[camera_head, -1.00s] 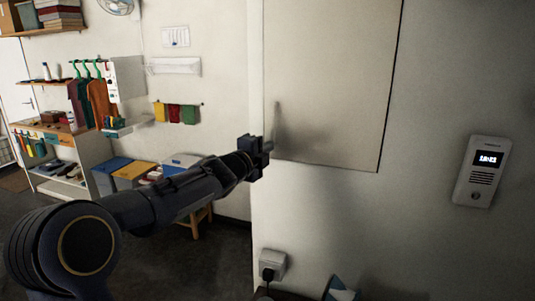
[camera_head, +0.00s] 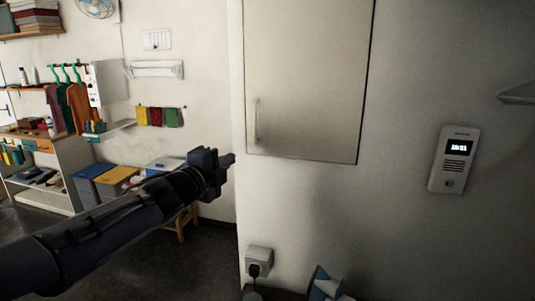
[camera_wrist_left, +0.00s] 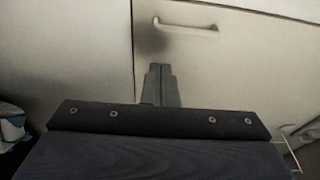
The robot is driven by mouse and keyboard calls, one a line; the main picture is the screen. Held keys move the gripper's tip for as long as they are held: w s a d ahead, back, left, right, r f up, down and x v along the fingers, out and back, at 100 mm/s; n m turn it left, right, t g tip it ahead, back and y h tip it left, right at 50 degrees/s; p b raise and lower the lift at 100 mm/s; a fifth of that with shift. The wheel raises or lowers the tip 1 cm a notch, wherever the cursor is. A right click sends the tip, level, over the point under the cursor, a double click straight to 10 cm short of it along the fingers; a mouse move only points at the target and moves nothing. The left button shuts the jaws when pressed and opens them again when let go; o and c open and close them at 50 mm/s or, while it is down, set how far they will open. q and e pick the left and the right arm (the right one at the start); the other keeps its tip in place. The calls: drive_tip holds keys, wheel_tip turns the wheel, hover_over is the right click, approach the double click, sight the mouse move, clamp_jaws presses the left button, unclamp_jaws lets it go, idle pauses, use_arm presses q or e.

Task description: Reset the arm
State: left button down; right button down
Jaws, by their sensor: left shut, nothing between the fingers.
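My left arm comes in from the lower left of the head view. Its gripper (camera_head: 230,160) is shut and empty, just left of and below the wall cabinet. In the left wrist view the two fingertips (camera_wrist_left: 161,72) are together with nothing between them. The wall cabinet (camera_head: 308,80) has a closed pale door with a vertical handle (camera_head: 258,120) near its lower left corner. The handle also shows in the left wrist view (camera_wrist_left: 188,27), apart from the fingers. My right gripper does not show.
An intercom (camera_head: 453,158) hangs on the wall at the right. A socket with a plug (camera_head: 258,262) is below the cabinet, beside a blue and white object (camera_head: 324,285). Bins (camera_head: 117,180), a stool (camera_head: 181,222) and shelves (camera_head: 60,170) stand at the back left.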

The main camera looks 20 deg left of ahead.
use_arm(q)
drive_tip(key=s+d+f+n+g+y, duration=0.1)
drive_tip(key=s+f+n+g+y, duration=0.35)
drive_tip(key=s+f+n, duration=0.9)
drive_tip(key=s+d+f+n+g+h, duration=0.3)
drive_tip(key=s+d+f+g, duration=0.1)
drive_tip(key=s, duration=0.4)
drive_tip(key=s+d+f+n+g+h, duration=0.3)
drive_tip(key=s+d+f, duration=0.3)
drive_tip(key=s+d, duration=0.2)
drive_tip(key=shift+s+d+f+n+g+h, duration=0.15)
drive_tip(key=shift+s+f+n+g+h, duration=0.2)
drive_tip(key=shift+s, duration=0.4)
drive_tip(key=shift+r, duration=0.1)
